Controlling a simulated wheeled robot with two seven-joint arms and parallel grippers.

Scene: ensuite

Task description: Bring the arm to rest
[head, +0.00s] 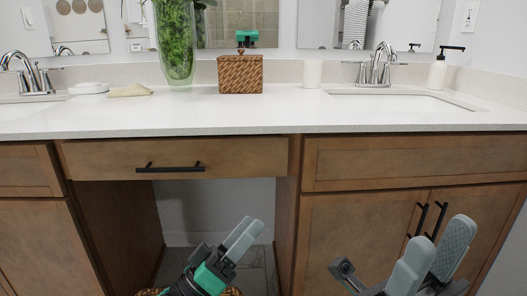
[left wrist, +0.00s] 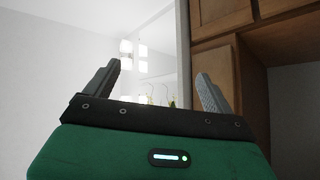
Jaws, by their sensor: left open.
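My left gripper (head: 252,228) is low in front of the open knee space under the counter in the head view. In the left wrist view its two grey fingers (left wrist: 158,85) stand wide apart with nothing between them, so it is open and empty. My right gripper (head: 440,233) is at the lower right of the head view, in front of the right cabinet doors. Its fingers point up and show a gap at the tips, with no object seen between them. The lower parts of both arms are cut off by the frame edge.
The white counter (head: 270,118) spans the view above both grippers, over wooden cabinets (head: 345,225) with black handles. On it are a woven tissue box (head: 240,75), a glass vase of greenery (head: 176,45), a white cup (head: 312,74) and a soap bottle (head: 438,72).

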